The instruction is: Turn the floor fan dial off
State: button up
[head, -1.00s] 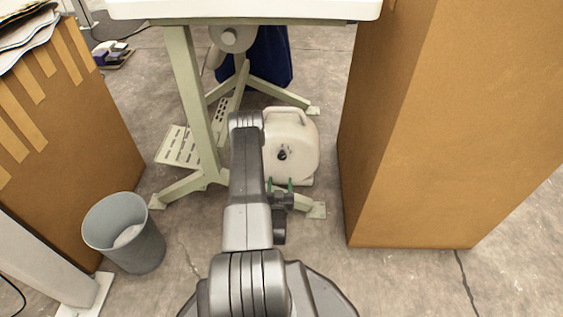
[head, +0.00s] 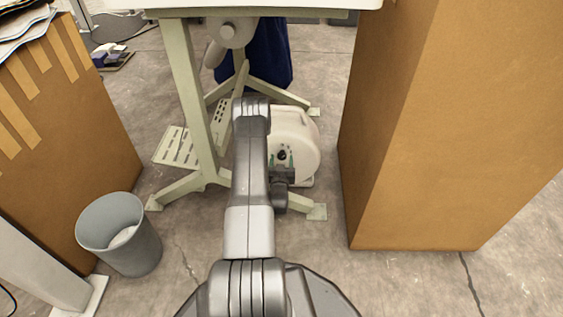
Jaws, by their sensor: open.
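The floor fan (head: 303,140) is a cream, rounded housing on the floor under the table, partly hidden by my arm. Its small black dial (head: 282,155) sits low on the side facing me. In this view the fingertips appear on either side of the dial. I cannot tell whether they touch it.
A table with pale green legs (head: 185,95) stands over the fan, its feet (head: 317,211) spread around it. A large cardboard box (head: 450,130) is close on the right. Another box (head: 95,140) and a grey bin (head: 105,232) stand on the left.

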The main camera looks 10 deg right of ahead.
jog(key=c, duration=1)
jog(key=shift+n, duration=0.3)
jog(key=n, duration=0.4)
jog(key=shift+s+n, duration=0.1)
jog(key=shift+n, duration=2)
jog(key=o, duration=1)
